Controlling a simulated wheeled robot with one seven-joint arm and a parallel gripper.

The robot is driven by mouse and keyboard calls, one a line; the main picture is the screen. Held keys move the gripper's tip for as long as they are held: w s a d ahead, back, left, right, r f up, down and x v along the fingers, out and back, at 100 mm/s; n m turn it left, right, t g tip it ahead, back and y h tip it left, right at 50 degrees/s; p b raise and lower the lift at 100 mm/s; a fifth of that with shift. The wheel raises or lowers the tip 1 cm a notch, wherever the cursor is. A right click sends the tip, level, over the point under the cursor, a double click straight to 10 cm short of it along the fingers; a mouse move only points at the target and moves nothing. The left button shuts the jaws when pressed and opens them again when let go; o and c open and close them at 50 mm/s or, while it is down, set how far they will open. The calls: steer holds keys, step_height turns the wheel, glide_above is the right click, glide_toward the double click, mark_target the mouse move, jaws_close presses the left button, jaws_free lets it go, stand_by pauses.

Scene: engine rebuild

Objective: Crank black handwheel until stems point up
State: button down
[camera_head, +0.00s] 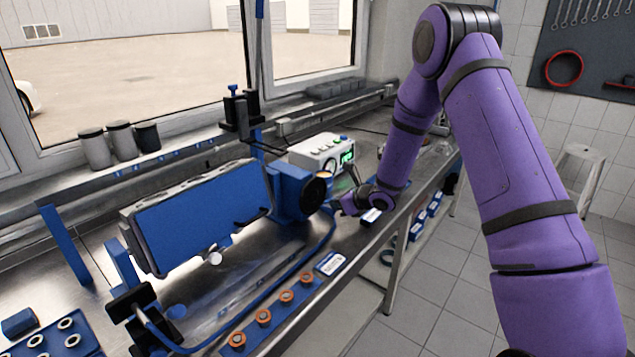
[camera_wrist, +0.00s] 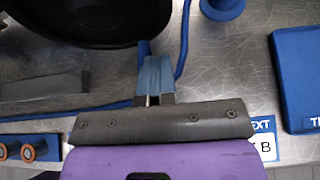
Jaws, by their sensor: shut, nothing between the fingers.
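The black handwheel (camera_head: 314,194) is on the blue housing (camera_head: 287,188) at the right end of the engine fixture. In the wrist view the handwheel (camera_wrist: 90,22) fills the upper left. A long part with a flat blue face (camera_head: 198,216) is held in the fixture, that face tilted toward the camera. I cannot make out clear stems; a small pale knob (camera_head: 214,258) shows at its lower edge. My gripper (camera_head: 343,203) is just right of the handwheel. In the wrist view my gripper (camera_wrist: 158,74) is shut and empty, its blue fingertips near the wheel's rim. Contact cannot be told.
A white device with a green display (camera_head: 322,153) stands behind the handwheel. A blue cable (camera_head: 290,270) runs along the bench. A blue strip with orange rings (camera_head: 264,317) and a label card (camera_head: 330,263) lie at the front edge. Grey canisters (camera_head: 95,148) stand by the window.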

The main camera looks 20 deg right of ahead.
mark_target(329, 212)
steer(key=shift+s+a+f, duration=0.2)
steer(key=shift+a+f, duration=0.1)
steer(key=shift+f, duration=0.05)
steer(key=shift+s+a+f, duration=0.25)
steer(key=shift+a, duration=0.15)
stand_by(0.4)
steer(key=shift+s+a+f, duration=0.25)
steer(key=shift+a, duration=0.1)
steer(key=shift+s+a+f, duration=0.1)
steer(key=shift+s+a, duration=0.15)
steer(key=shift+a, duration=0.15)
stand_by(0.4)
